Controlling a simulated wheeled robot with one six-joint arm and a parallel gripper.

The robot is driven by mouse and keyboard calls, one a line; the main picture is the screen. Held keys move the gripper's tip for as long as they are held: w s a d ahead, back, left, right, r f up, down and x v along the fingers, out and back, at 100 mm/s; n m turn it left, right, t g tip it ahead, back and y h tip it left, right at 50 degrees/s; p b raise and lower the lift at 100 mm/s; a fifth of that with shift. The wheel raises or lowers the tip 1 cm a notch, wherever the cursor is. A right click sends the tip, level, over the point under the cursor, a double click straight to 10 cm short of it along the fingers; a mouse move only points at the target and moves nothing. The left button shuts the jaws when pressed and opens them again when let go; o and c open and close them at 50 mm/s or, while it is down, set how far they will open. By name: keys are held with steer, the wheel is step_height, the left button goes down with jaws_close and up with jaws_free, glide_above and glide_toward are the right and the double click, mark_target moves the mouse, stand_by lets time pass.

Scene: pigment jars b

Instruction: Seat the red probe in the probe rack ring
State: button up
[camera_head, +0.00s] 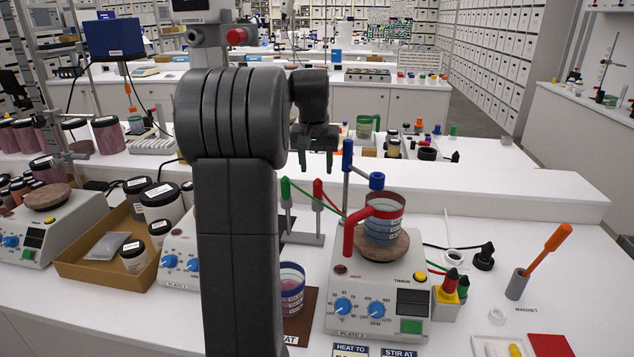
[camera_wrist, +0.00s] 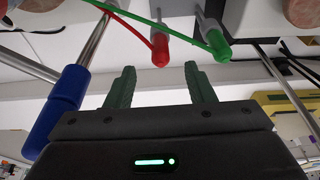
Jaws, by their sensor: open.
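The red probe (camera_head: 318,188) stands upright in a grey holder of the probe rack (camera_head: 302,239), with the green probe (camera_head: 285,188) on its left. How deep the red probe sits in its ring is too small to tell. My gripper (camera_head: 316,163) is open and empty, with its green fingers pointing down close above the red probe. In the wrist view, the red probe (camera_wrist: 160,50) lies ahead of the gap between my fingers (camera_wrist: 160,70). The green probe (camera_wrist: 217,45) lies ahead of the right finger there. I see no contact.
A hot plate (camera_head: 375,270) carries a beaker (camera_head: 384,222) with a red-handled holder. A blue-topped rod (camera_head: 347,155) stands just right of the rack and also shows in the wrist view (camera_wrist: 58,108). Jars crowd the left.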

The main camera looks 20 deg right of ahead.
mark_target(317, 184)
steer(key=shift+v, duration=2.15)
steer(key=shift+f, duration=0.1)
steer(key=x, duration=1.3)
steer(key=shift+w+f+p, duration=0.15)
steer(key=shift+f+p, duration=0.2)
steer(key=shift+r, duration=0.3)
steer(key=v, duration=1.4)
steer(key=x, duration=1.4)
steer(key=shift+f, duration=0.3)
steer(key=p+v, duration=0.1)
steer(key=v, duration=0.1)
steer(key=w+p+v, duration=0.1)
steer(key=v, duration=0.1)
steer(key=p+v, duration=0.1)
steer(key=v, duration=0.1)
steer(key=shift+d+r+p, duration=0.3)
steer(key=shift+d+r, duration=0.05)
steer(key=shift+d, duration=0.1)
